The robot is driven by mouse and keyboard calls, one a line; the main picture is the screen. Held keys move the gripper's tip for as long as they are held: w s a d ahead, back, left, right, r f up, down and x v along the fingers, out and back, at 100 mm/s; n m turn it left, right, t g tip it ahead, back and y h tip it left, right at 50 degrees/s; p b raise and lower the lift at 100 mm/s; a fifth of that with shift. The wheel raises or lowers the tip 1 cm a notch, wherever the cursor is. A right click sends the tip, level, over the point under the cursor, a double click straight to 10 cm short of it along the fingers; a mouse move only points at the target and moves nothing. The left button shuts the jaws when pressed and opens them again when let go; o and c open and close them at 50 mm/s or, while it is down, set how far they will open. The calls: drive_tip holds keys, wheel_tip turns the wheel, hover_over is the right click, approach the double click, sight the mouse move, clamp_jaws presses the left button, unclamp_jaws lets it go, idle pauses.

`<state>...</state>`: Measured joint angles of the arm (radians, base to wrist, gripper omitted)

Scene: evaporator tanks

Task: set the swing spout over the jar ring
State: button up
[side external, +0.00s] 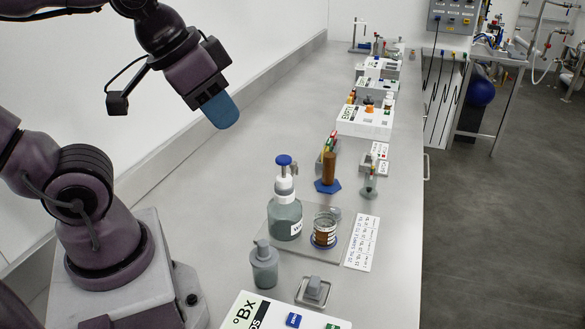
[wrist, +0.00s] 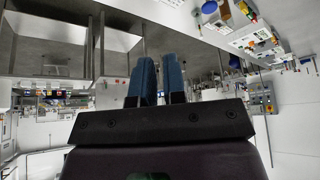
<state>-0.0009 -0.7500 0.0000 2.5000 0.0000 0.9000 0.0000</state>
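A grey bottle (side external: 285,218) with a white dispenser head and blue knob (side external: 284,160) stands upright on a grey tray (side external: 345,222) in the side external view. I cannot clearly make out its spout or which way it points. A clear jar with brown contents (side external: 325,226) stands on the same tray to the bottle's right, with a blue ring (side external: 323,242) around its base. My gripper (side external: 222,113), with blue fingers, is high above the bench, to the upper left of the bottle and touching nothing. In the wrist view, my gripper's fingers (wrist: 160,80) are apart with an empty gap.
The bench left of the bottle is clear.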

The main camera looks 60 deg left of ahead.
drive_tip(key=o, duration=0.3)
drive_tip(key=shift+w+a+f, duration=0.1)
drive_tip(key=shift+a+f, duration=0.15)
drive_tip(key=shift+f, duration=0.05)
drive_tip(key=shift+o, duration=1.1)
drive_tip(key=w+a+f+n+g, duration=0.1)
drive_tip(key=w+a+f+g, duration=0.2)
drive_tip(key=w+a, duration=0.3)
drive_tip(key=shift+w+f+n+g, duration=0.35)
drive_tip(key=shift+w+n+g, duration=0.05)
drive_tip(key=shift+w, duration=0.8)
drive_tip(key=m+g, duration=0.2)
hover_over(293, 162)
wheel_tip(293, 162, down, 4)
wheel_tip(293, 162, down, 12)
drive_tip(key=shift+f, duration=0.1)
clamp_jaws()
